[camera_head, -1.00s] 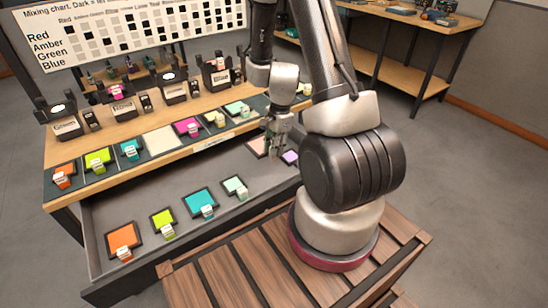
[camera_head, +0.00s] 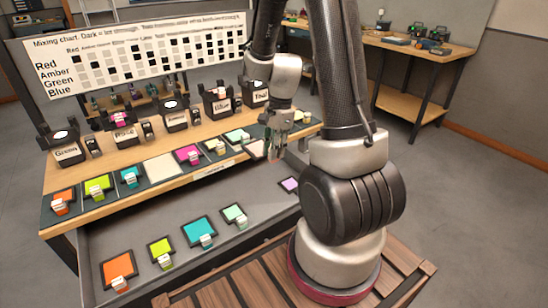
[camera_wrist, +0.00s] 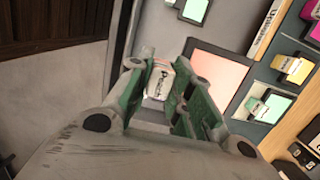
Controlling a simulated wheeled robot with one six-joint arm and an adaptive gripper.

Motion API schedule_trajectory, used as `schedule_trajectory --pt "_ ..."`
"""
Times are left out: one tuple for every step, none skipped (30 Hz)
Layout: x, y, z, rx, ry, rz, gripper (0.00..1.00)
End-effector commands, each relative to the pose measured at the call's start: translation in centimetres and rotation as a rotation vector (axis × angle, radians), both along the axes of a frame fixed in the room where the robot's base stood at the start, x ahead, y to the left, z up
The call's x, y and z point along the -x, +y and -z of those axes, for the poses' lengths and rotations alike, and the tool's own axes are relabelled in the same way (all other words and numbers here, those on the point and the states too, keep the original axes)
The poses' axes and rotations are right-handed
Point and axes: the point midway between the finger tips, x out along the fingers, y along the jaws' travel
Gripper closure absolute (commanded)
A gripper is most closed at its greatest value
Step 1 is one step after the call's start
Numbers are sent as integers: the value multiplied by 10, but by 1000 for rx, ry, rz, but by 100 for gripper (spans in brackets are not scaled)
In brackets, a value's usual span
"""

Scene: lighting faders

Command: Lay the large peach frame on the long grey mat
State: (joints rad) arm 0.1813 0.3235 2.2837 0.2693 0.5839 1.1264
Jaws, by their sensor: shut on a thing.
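The large peach frame (camera_head: 256,150) is a pale pink pane with a dark rim. It also shows in the wrist view (camera_wrist: 217,72), with its white labelled tab (camera_wrist: 160,79) between the green fingers. My gripper (camera_head: 276,150) is shut on this tab and holds the frame above the right part of the drawer, close to the bench edge. The long grey mat (camera_head: 136,185) is a dark strip along the bench front, bearing several coloured frames. My gripper and arm hide part of the mat's right end in the head view.
The open drawer (camera_head: 262,225) holds orange, lime, teal, mint and lilac (camera_head: 289,184) frames. Labelled lamp blocks (camera_head: 175,120) stand behind the mat. The mixing chart (camera_head: 140,50) rises at the back. A bare-looking cream patch (camera_head: 162,167) shows on the mat.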

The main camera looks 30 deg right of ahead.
Motion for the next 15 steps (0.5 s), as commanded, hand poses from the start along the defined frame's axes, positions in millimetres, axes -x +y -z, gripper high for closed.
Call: schedule_trajectory --pt "-1 0 -6 1 -4 1 100" --pt "-1 0 -10 1 -3 0 100" --pt "-1 0 -14 2 -3 -1 100" --pt "-1 0 -17 2 -4 0 100" --pt "-1 0 -21 2 -3 -2 100" --pt "-1 0 -25 1 -3 -2 100" --pt "-1 0 -28 1 -4 0 100" --pt "-1 0 -32 1 -4 0 100" --pt "-1 0 -36 1 -3 0 100" --pt "-1 0 -39 1 -4 1 100" --pt "-1 0 -43 2 -5 1 100" --pt "-1 0 -47 1 -3 -1 100" --pt "-1 0 -50 1 -3 -1 100" --pt "-1 0 -53 2 -3 -1 100" --pt "-1 0 -58 1 -3 -1 100"
